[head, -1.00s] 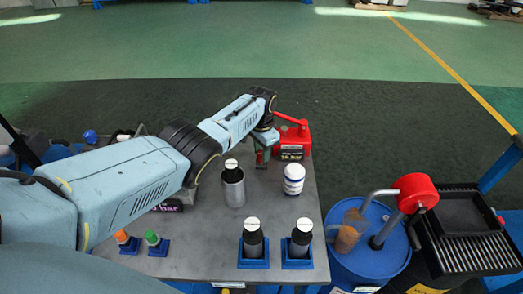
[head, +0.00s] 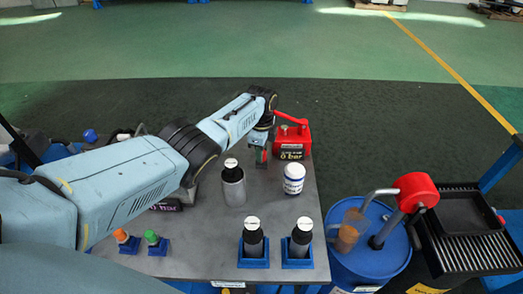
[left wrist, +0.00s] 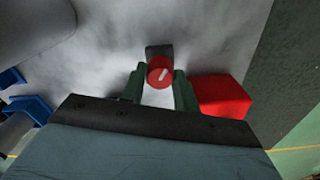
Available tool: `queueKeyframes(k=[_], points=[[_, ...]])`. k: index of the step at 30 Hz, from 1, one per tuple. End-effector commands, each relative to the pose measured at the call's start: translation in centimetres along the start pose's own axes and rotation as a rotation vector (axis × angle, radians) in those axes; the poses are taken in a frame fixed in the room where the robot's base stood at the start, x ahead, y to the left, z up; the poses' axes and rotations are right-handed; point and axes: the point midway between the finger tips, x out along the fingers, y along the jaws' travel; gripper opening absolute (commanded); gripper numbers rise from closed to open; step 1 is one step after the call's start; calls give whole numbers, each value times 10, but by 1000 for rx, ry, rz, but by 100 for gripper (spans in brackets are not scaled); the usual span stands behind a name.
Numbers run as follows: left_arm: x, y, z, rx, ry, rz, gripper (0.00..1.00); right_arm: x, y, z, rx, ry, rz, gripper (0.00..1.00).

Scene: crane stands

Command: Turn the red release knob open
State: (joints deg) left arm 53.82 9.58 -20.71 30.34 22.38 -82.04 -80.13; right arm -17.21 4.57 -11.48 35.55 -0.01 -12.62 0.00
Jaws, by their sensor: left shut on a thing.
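The red release knob (left wrist: 160,72) shows in the left wrist view as a round red cap with a slanted white mark, in front of a dark block. My left gripper (left wrist: 159,88) has its two green fingers on either side of the knob and is shut on it. In the head view my left gripper (head: 262,149) is at the far edge of the grey table (head: 205,255), just left of the red pump box (head: 297,138) with its red lever. The gripper mostly hides the knob there. My right gripper is not in view.
A grey cylinder with a black top (head: 233,188) and a white jar (head: 293,180) stand nearer on the table. Two black posts in blue stands (head: 252,243) (head: 299,243) are at the front. A blue drum (head: 360,262) stands to the right.

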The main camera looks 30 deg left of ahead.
Motion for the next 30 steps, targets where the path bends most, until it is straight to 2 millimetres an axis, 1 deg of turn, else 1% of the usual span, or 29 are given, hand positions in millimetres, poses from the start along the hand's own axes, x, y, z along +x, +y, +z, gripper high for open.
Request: queueKeyframes(k=[6,15,22,30], points=[[1,0,0,195,1,0,7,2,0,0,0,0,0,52],[0,0,-1,396,1,0,7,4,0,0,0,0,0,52],[0,0,0,477,2,0,7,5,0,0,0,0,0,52],[0,0,0,505,1,1,7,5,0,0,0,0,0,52]])
